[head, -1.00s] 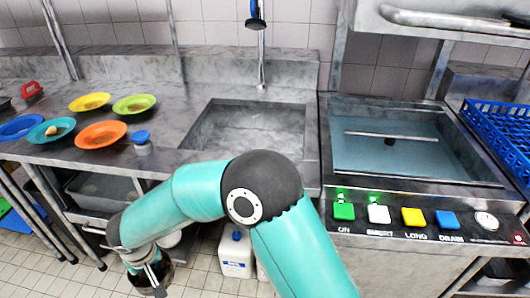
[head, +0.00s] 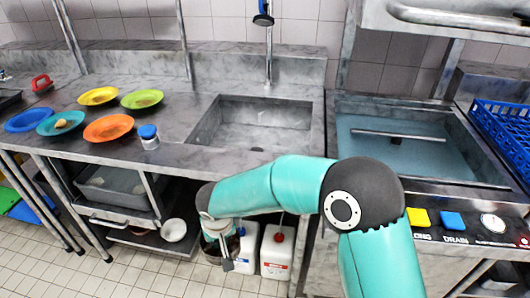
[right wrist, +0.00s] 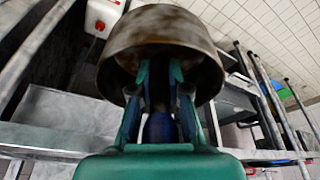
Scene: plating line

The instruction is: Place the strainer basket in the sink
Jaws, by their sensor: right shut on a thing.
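My right gripper (head: 216,226) is at the end of the teal arm, low in front of the counter in the head view. It is shut on the strainer basket (head: 211,247), a dark metal vessel that shows only partly there. In the right wrist view the basket (right wrist: 165,28) is a worn, rounded metal bowl beyond my right gripper's fingers (right wrist: 160,85), which meet its near side. The sink (head: 258,128) is an empty recessed steel basin in the counter. The basket is below counter height, in front of and left of the sink. My left gripper is not in view.
Plates, including an orange one (head: 108,128), and a blue-lidded jar (head: 148,138) stand left of the sink. A water-filled basin (head: 400,140) is right of it. White jugs (head: 277,252) stand below the counter. A tap hose (head: 268,50) hangs above the sink.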

